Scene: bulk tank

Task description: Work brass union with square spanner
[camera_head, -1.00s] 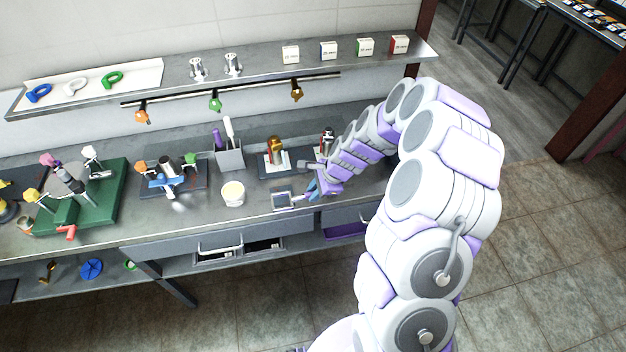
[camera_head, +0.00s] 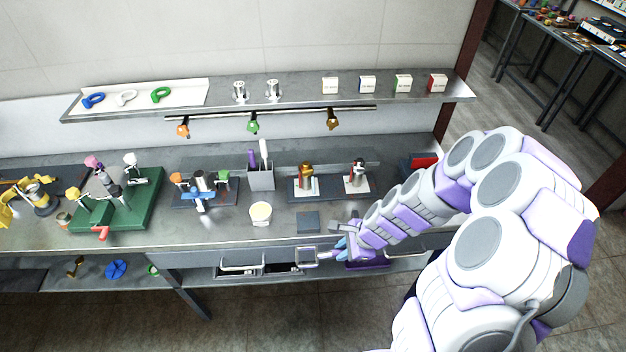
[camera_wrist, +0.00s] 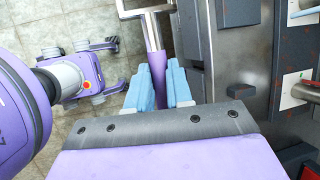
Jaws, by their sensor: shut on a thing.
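My gripper (camera_head: 343,248) is shut on the purple handle of the square spanner (camera_head: 309,257). In the wrist view the handle (camera_wrist: 157,75) runs between the blue fingertips (camera_wrist: 157,92), and the metal square head points away, partly cut off by the top edge. The spanner is in front of the bench edge, apart from the fittings. The brass union (camera_head: 305,174) stands upright on a white plate on a dark base, farther back on the bench. It is not clearly seen in the wrist view.
A silver fitting (camera_head: 357,175) stands right of the brass union. A dark square pad (camera_head: 308,222) lies bare in front. A cream-topped tub (camera_head: 261,213) and a grey tool holder (camera_head: 261,178) are to the left. A shelf (camera_head: 290,101) with hanging hooks overhangs the back.

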